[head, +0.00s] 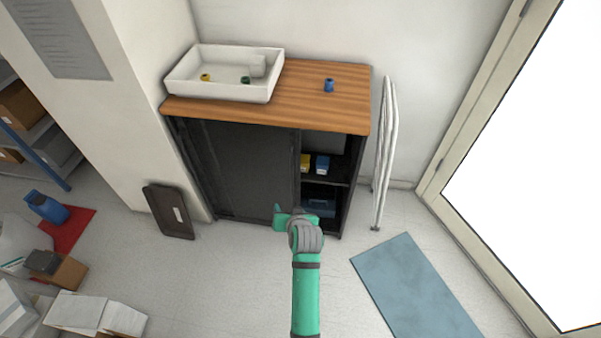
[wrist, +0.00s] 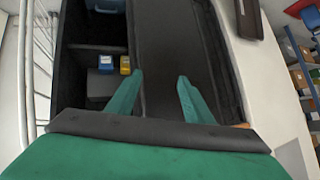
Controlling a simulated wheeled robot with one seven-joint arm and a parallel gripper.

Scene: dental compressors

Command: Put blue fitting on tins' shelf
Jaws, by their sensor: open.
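The blue fitting (head: 329,86) stands on the wooden top of the black cabinet (head: 345,115), toward its right end. A yellow tin (head: 305,162) and a blue tin (head: 322,164) stand side by side on the tins' shelf (head: 340,177), inside the cabinet's open right part. The wrist view, turned over, shows the blue tin (wrist: 106,64) and yellow tin (wrist: 125,64) too. My gripper (wrist: 160,78) is open and empty, in front of the cabinet's dark door panel. In the head view my gripper (head: 283,215) is low, below and left of the shelf opening. The fitting is not visible in the wrist view.
A white tray (head: 222,93) with small yellow and green fittings and a pale block stands left on the cabinet top. The dark door (head: 245,170) covers the left part. A blue bin (head: 319,206) is below the shelf. A folded white rack (head: 385,150) leans right.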

